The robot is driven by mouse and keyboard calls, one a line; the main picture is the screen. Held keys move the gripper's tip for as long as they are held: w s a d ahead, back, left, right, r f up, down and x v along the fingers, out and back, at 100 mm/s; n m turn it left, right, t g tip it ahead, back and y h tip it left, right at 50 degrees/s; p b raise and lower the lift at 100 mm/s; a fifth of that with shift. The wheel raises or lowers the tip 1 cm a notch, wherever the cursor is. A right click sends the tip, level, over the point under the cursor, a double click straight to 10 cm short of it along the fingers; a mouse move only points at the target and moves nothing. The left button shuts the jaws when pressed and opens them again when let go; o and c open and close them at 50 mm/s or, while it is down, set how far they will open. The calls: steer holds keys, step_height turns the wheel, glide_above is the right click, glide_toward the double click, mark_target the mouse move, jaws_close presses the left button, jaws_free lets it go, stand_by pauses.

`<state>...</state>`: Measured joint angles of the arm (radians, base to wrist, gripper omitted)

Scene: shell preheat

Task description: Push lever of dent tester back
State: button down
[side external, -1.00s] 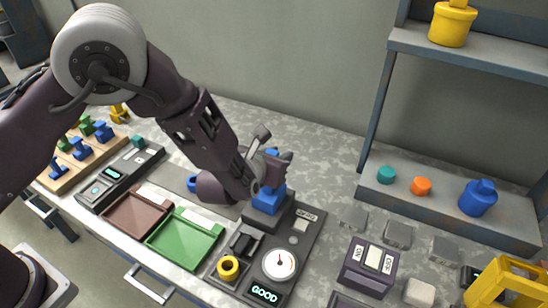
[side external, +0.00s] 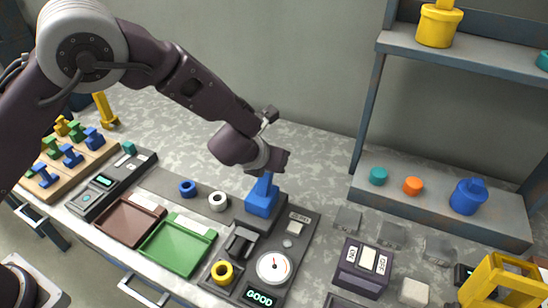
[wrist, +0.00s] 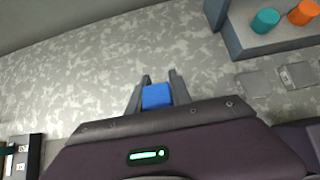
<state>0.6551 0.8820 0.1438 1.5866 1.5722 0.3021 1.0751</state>
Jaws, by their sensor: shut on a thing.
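The dent tester (side external: 283,239) is a dark panel with a round dial (side external: 273,267) and a display reading GOOD (side external: 261,297). A blue handle (side external: 263,197) stands on a dark block at its back left. My gripper (side external: 268,170) points down over the handle and is shut on its upper part, which it partly hides. In the wrist view the blue top (wrist: 157,96) sits between the two fingers. A black lever-like part (side external: 240,241) lies in front of the block, beside a yellow ring (side external: 222,271).
A blue ring (side external: 187,188) and a white ring (side external: 218,201) lie left of the tester. Brown (side external: 128,221) and green (side external: 179,244) trays are in front of them. An ON/OFF box (side external: 362,267) stands right. A shelf (side external: 440,212) rises at the back right.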

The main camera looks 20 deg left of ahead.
steer(key=c, duration=1.2)
jaws_free()
steer(key=shift+o, duration=0.2)
steer(key=v, duration=0.7)
steer(key=shift+s, duration=0.1)
